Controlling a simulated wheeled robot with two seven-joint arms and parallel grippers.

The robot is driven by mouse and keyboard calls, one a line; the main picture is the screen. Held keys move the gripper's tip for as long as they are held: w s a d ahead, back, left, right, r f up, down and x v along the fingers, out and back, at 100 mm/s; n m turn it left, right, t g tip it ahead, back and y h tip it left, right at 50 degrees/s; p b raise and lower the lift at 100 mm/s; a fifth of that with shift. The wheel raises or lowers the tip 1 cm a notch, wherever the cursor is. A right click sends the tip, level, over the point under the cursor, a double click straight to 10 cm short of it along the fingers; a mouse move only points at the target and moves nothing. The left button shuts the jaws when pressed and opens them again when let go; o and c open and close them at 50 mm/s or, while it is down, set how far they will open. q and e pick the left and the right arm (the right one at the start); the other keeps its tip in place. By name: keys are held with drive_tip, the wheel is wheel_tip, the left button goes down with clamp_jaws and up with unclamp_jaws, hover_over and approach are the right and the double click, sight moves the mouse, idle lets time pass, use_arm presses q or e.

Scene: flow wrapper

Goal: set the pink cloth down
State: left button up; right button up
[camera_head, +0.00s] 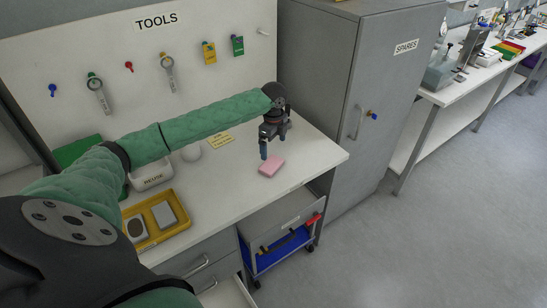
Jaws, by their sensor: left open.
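The pink cloth (272,166) is a small folded block. It lies flat on the white worktop (228,187), near the right front corner. My left gripper (272,148) points down just above and behind the cloth, at its left side. Its jaws are open, with a bluish finger close to the cloth's left back edge. I cannot tell whether that finger touches the cloth. My right gripper is not in view.
A yellow tray (167,236) with two items and a bin marked REUSE (152,177) stand on the left of the worktop. A yellow note (221,141) lies behind. A grey SPARES cabinet (338,90) rises at the right. A cart (283,248) stands below.

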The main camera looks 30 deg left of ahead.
use_arm(q)
drive_tip(key=shift+r, duration=1.65)
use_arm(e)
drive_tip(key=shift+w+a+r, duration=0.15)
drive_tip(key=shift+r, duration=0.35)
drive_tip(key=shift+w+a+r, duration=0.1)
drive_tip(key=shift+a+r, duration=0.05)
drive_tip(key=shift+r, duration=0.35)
